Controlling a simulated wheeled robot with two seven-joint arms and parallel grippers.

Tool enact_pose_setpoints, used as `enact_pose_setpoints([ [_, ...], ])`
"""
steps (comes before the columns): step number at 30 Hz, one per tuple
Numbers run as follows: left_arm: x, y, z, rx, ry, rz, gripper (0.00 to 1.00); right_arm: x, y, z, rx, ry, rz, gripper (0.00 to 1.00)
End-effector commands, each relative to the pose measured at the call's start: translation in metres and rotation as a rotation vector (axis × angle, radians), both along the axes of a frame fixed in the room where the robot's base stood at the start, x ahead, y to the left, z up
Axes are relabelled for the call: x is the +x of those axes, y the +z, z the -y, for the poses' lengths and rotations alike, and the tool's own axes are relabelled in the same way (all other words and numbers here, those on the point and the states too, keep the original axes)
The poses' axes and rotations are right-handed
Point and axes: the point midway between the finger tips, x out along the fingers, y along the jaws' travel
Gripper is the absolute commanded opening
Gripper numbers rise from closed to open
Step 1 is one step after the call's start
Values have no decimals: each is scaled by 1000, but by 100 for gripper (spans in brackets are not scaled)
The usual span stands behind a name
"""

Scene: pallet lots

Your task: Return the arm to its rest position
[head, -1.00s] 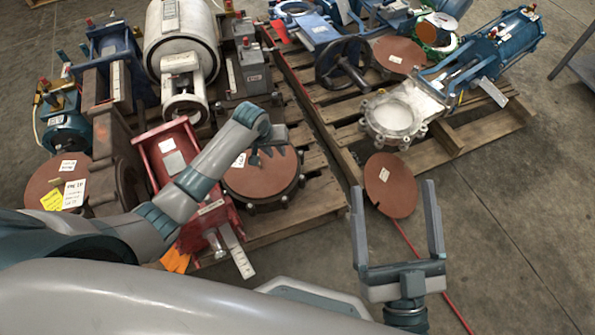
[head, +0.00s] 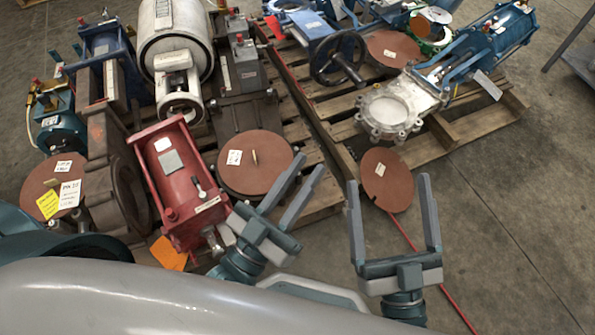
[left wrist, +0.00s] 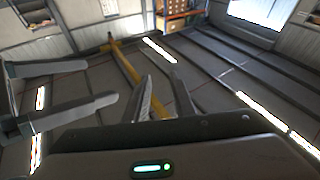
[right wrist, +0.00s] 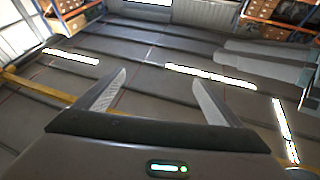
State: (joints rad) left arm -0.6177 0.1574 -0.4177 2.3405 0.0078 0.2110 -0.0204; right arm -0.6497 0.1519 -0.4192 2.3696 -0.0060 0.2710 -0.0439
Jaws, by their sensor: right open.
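My left gripper (head: 308,165) is now low in the middle of the head view, in front of the pallet and pointing up and away. Its fingers are partly apart with nothing between them; the gap also shows in the left wrist view (left wrist: 160,77). My right gripper (head: 388,182) stands to its right, upright, with its fingers wide apart and empty, as the right wrist view (right wrist: 158,76) also shows. The right gripper's fingers reach in at the left of the left wrist view. The two grippers are apart in the head view.
A pallet ahead holds a red actuator (head: 177,180), a brown round cover (head: 255,170) with a label, and a large white cylinder (head: 177,45). A second pallet (head: 455,130) holds a pale valve (head: 388,112). A brown disc (head: 387,188) is beyond my right gripper. Bare floor (head: 520,230) lies to the right.

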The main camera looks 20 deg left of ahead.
Motion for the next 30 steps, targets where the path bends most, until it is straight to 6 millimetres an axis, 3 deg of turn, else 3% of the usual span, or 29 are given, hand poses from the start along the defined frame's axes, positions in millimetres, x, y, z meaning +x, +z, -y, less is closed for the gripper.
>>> enact_pose_setpoints([
  [5, -15, 21, -6, -9, 26, 62, 23, 0, 0, 0, 0, 0, 0, 88],
  [22, -14, 20, -5, -7, 24, 59, 23, 0, -1, 0, 0, -1, -6, 88],
  [26, -9, 13, -4, 9, 24, 30, 23, 6, -8, -2, -16, -1, -34, 88],
  [30, 5, -12, 0, 56, 21, -54, 23, 19, -33, -6, -62, 2, -116, 88],
])
